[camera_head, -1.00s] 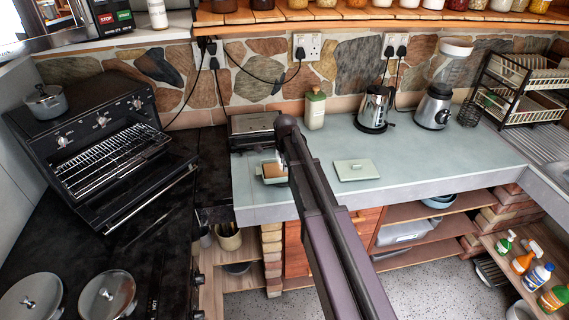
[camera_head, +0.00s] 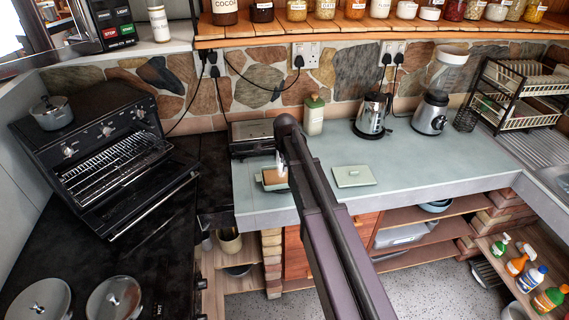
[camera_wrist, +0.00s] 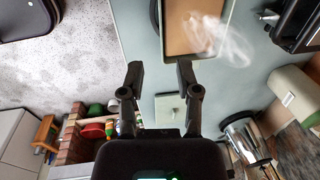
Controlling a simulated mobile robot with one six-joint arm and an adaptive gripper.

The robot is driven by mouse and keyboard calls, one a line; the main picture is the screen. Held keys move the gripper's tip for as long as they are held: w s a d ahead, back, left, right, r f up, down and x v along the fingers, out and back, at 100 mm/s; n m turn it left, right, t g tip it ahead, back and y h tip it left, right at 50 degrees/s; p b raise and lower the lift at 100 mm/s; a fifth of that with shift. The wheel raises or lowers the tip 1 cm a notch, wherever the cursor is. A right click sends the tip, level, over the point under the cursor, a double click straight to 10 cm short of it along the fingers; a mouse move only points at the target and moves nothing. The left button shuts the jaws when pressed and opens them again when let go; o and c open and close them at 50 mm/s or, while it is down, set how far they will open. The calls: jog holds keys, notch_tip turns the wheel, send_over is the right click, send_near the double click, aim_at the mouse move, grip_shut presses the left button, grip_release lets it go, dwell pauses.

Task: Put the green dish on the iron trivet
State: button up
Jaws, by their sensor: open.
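The green dish (camera_head: 270,186), a pale green rectangular dish with brown contents and white steam above, is near the counter's front edge, left of my arm. It also shows at the top of the wrist view (camera_wrist: 231,22). A dark curved edge (camera_wrist: 154,14) shows along the dish's left side there; it may be the iron trivet, but I cannot tell whether the dish rests on it. My gripper (camera_wrist: 159,70) is open and empty, just short of the dish. In the head view my arm hides part of the dish and the gripper is not clear.
A pale green lid (camera_head: 354,176) lies flat on the counter (camera_head: 420,165), right of my arm. Behind are a green-capped bottle (camera_head: 313,116), a kettle (camera_head: 371,116) and a blender (camera_head: 430,112). An open oven (camera_head: 100,150) stands left. The counter right of the lid is clear.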

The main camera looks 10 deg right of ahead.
dwell(0.4)
jog(key=s+d+n+g, duration=0.1)
jog(key=s+n, duration=1.7)
jog(key=s, duration=0.7)
jog(key=shift+s+d+g, duration=0.35)
jog(key=shift+g, duration=0.05)
jog(key=shift+f, duration=0.15)
dwell(0.7)
